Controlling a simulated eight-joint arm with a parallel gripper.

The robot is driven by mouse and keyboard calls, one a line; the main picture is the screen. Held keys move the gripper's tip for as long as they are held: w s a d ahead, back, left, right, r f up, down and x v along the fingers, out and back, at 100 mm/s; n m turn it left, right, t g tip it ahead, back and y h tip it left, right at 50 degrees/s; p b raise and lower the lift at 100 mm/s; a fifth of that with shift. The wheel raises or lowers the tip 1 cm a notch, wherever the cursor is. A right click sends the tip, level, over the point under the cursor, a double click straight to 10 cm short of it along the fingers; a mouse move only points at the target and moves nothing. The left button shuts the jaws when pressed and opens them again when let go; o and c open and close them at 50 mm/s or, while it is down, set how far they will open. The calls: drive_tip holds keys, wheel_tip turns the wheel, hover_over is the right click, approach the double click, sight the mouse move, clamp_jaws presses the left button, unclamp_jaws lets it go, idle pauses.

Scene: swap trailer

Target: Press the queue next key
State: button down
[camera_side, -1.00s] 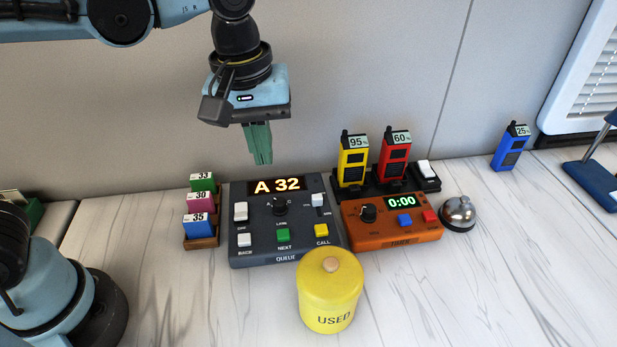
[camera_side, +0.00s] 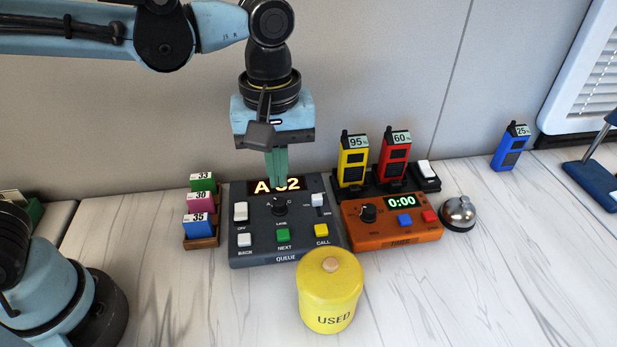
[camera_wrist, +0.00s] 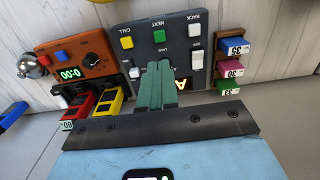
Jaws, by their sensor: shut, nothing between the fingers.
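The dark grey queue console (camera_side: 262,256) sits on the counter, its display partly hidden by my gripper. Its green NEXT key (camera_side: 283,235) is in the front row, between the white BACK key (camera_side: 244,240) and the yellow CALL key (camera_side: 321,230). The green key (camera_wrist: 159,31) also shows in the wrist view, beyond the fingertips. My gripper (camera_side: 278,186) has green fingers pointing down, shut and empty, over the back part of the console near the display and knob (camera_side: 280,207). It looks apart from the NEXT key; whether it touches the console I cannot tell.
A yellow USED jar (camera_side: 330,295) stands just in front of the console. An orange timer box (camera_side: 390,238) and a bell (camera_side: 458,213) are at right, with a charger holding handsets behind. A ticket rack (camera_side: 202,243) stands at left. The front right counter is clear.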

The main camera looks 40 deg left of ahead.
sight(284, 233)
wheel_tip(284, 233, down, 11)
drive_tip(key=shift+f, duration=0.1)
idle(0.5)
drive_tip(key=shift+f, duration=0.95)
drive_tip(key=shift+r, duration=0.1)
wheel_tip(284, 233, up, 14)
drive_tip(key=shift+r, duration=0.15)
idle(0.4)
idle(2.5)
